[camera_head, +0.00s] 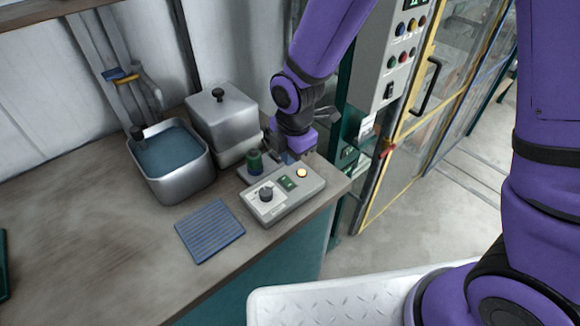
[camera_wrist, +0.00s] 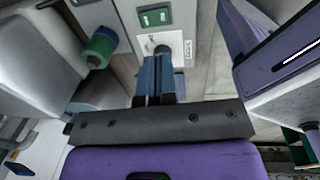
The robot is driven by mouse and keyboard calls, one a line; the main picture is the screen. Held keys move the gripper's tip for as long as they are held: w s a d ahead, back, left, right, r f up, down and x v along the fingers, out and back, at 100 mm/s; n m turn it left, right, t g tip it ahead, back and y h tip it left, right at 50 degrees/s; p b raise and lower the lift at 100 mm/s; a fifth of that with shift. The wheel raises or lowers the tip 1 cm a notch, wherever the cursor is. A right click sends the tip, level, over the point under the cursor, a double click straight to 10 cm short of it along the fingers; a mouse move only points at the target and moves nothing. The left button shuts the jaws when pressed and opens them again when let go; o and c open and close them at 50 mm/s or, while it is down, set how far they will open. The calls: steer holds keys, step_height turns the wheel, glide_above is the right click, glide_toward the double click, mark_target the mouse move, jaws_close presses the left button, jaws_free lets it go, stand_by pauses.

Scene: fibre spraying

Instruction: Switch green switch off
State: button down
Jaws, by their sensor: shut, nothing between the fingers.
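A grey control box (camera_head: 272,212) sits near the table's right front edge. The green switch (camera_head: 288,183) is in the middle of its top face, between a black knob (camera_head: 266,194) and a lit yellow round lamp (camera_head: 301,173). In the wrist view the green switch (camera_wrist: 155,16) shows at the top, with two lighter marks on it. My gripper (camera_head: 288,158) is shut and empty, behind the box in the head view. In the wrist view its blue fingers (camera_wrist: 157,62) lie together, below the switch and apart from it in the picture. I cannot tell whether the fingertips touch the box.
A lidded metal container (camera_head: 222,125) and an open metal container with blue contents (camera_head: 178,180) stand behind and left. A ribbed blue pad (camera_head: 210,231) lies in front.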

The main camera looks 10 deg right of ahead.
mark_target(283, 179)
steer(key=shift+s+d+r, duration=0.1)
steer(key=shift+s+r, duration=0.05)
steer(key=shift+r, duration=1.15)
steer(key=shift+s+d+r, duration=0.1)
steer(key=shift+s+r, duration=0.05)
steer(key=shift+r, duration=1.15)
steer(key=shift+w, duration=0.15)
steer(key=shift+w+a, duration=0.3)
steer(key=shift+w, duration=0.2)
steer(key=shift+f, duration=0.15)
steer(key=f, duration=0.4)
steer(key=w+f, duration=0.1)
steer(key=f, duration=0.4)
steer(key=a+f, duration=0.1)
steer(key=f, duration=0.3)
steer(key=shift+w+f, duration=0.3)
